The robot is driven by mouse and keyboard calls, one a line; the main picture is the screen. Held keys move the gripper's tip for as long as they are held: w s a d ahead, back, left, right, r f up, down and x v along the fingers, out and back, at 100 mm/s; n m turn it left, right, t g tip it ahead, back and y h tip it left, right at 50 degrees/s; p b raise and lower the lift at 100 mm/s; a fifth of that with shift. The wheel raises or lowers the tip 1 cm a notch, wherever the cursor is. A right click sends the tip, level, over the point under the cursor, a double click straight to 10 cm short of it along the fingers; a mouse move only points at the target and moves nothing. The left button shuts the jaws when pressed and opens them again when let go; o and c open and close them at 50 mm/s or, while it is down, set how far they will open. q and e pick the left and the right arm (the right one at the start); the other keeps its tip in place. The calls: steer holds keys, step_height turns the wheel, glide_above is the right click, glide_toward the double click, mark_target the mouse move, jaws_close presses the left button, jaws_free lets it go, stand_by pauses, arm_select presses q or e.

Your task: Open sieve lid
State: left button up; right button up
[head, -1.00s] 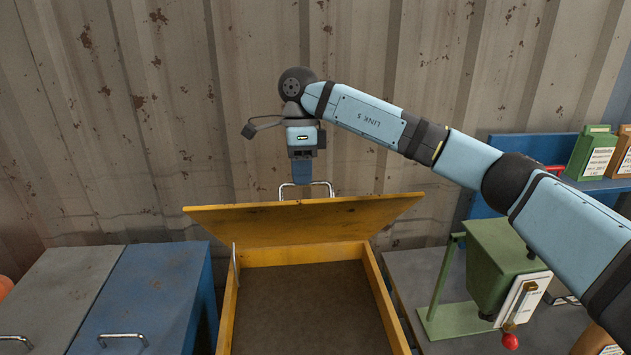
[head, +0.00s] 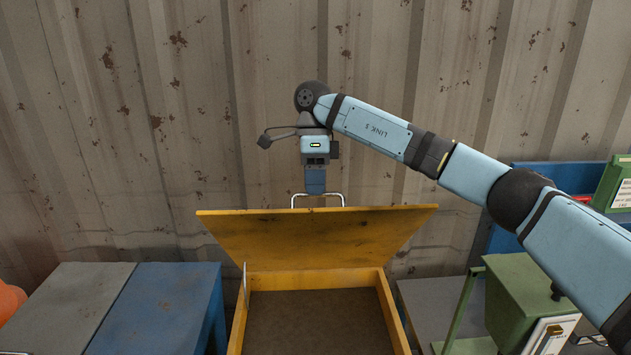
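The yellow sieve lid (head: 318,238) stands tilted up at the back of the yellow sieve box (head: 390,312), with the dark inside (head: 315,325) of the box showing. A metal handle (head: 341,196) sticks up behind the lid's top edge. My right gripper (head: 316,190) points down at this handle, in front of or around its middle. Its fingertips are small and partly hidden, so I cannot tell whether they grip the bar. My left gripper is out of view.
Blue (head: 160,308) and grey (head: 66,305) boxes stand left of the sieve. A green device (head: 522,295) stands on the right, below my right arm. A blue shelf (head: 575,177) with a green container (head: 616,185) is behind it. A corrugated wall (head: 150,130) closes the back.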

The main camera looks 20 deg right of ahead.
steer(key=o, duration=0.3)
steer(key=shift+w+d+f, duration=0.15)
steer(key=shift+w+f, duration=0.2)
steer(key=shift+f, duration=0.35)
steer(key=shift+o, duration=0.4)
steer(key=shift+w+f, duration=0.15)
steer(key=shift+w, duration=0.1)
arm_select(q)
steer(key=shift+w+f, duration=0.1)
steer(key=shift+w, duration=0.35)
arm_select(e)
steer(key=shift+s+r, duration=0.15)
steer(key=shift+r, duration=0.05)
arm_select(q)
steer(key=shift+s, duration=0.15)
arm_select(e)
steer(key=shift+r, duration=0.1)
